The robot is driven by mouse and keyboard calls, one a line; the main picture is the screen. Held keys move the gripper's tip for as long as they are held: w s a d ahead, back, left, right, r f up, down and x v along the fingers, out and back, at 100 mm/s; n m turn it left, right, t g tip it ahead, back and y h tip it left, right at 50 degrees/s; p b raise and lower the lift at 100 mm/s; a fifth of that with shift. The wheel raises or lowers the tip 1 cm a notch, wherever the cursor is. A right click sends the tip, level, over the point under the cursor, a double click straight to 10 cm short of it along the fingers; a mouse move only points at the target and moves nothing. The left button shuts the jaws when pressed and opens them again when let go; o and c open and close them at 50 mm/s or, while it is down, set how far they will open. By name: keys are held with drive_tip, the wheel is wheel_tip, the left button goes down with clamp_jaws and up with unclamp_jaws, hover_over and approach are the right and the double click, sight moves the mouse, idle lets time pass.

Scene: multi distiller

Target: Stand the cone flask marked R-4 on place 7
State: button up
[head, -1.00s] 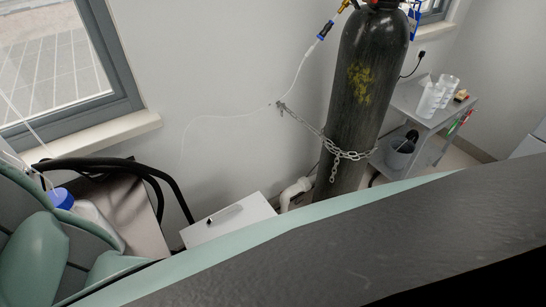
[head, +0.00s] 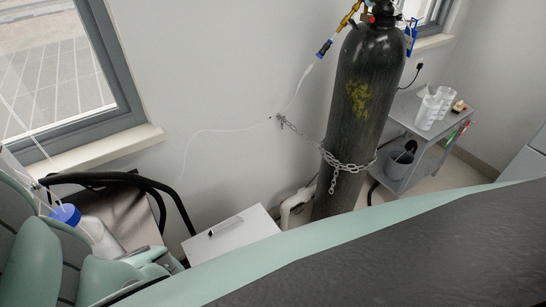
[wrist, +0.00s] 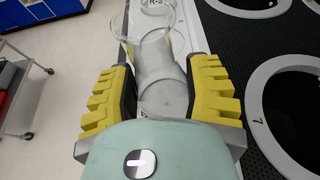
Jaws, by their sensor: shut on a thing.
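My gripper (wrist: 162,92) shows in the wrist view with its yellow ribbed fingers shut on a clear glass flask (wrist: 160,70). The glass runs from between the fingers toward the top of the picture. A label (wrist: 154,3) reading something like R-3 is cut off at the top edge; I cannot tell whether it is on the held flask or on glass behind it. Place 7 (wrist: 258,132) is a white ring around a dark round opening, at the right of my gripper and apart from it. My gripper is not clearly visible in the head view.
More ringed openings (wrist: 250,4) lie along the black mesh surface (wrist: 225,45). A cart (wrist: 28,85) stands on the floor at left. In the head view, a chained gas cylinder (head: 362,110), a side table (head: 435,140) and a white box (head: 232,236) stand by the wall.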

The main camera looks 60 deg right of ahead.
drive_tip(key=shift+f, duration=0.25)
drive_tip(key=shift+f, duration=0.1)
drive_tip(key=o, duration=1.2)
